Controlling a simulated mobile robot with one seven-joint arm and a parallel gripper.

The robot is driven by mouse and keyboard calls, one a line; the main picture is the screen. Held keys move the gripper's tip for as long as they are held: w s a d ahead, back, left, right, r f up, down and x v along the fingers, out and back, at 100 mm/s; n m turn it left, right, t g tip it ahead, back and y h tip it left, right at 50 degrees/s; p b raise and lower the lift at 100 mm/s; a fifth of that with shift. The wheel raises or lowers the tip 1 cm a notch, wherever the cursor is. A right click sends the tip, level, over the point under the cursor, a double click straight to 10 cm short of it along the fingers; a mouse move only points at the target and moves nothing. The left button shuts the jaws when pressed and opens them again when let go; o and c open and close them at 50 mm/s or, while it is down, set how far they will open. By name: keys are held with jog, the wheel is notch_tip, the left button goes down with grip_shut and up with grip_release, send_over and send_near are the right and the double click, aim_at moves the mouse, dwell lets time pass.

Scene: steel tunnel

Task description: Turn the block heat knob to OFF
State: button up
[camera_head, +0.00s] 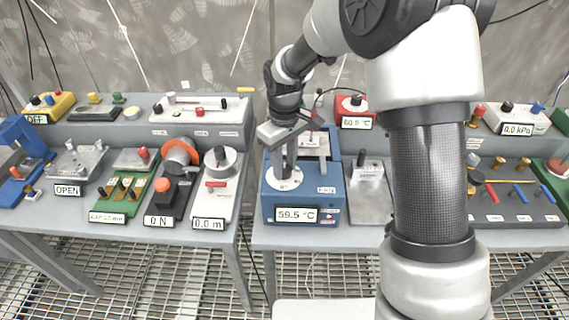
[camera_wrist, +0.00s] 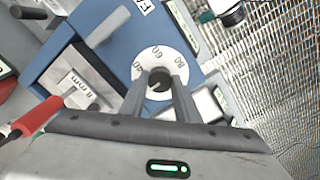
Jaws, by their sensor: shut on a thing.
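The blue block heater (camera_head: 331,210) stands on the right bench, and its display (camera_head: 297,215) reads about 59.5 °C. A round white dial (camera_head: 291,184) sits on its top left; in the wrist view this dial (camera_wrist: 175,58) shows numbers including 60 and 80. The dark block heat knob (camera_wrist: 158,77) is at the dial's centre. My gripper (camera_head: 284,172) reaches down from above, with its two fingers shut on the knob, one on each side. The fingers partly hide the knob, so its exact setting and the OFF mark cannot be read.
A grey plate device (camera_head: 370,195) stands close to the right of the heater. A red unit with a display (camera_head: 352,108) is behind it. A gap separates this bench from the left one, which holds several devices, including a white winch-like unit (camera_head: 215,190).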

aim_at(284, 168)
jog(key=o, duration=1)
jog(key=shift+o, duration=0.2)
notch_tip(284, 168, up, 18)
jog(key=shift+f+p, duration=0.25)
jog(key=shift+p, duration=0.15)
jog(key=s+d+r+m+t+p, duration=0.2)
jog(key=s+d+r+m+t, duration=0.15)
jog(key=s+d+r, duration=0.65)
jog(key=s+d+m+t+p, duration=0.1)
jog(key=s+d+m, duration=0.1)
jog(key=s, duration=0.4)
jog(key=s+d+f+m+t, duration=0.1)
jog(key=s+d+m, duration=0.1)
jog(key=s, duration=0.5)
jog(key=shift+d+f+m+p, duration=0.2)
jog(key=shift+f+m+p, duration=0.15)
jog(key=shift+m, duration=0.3)
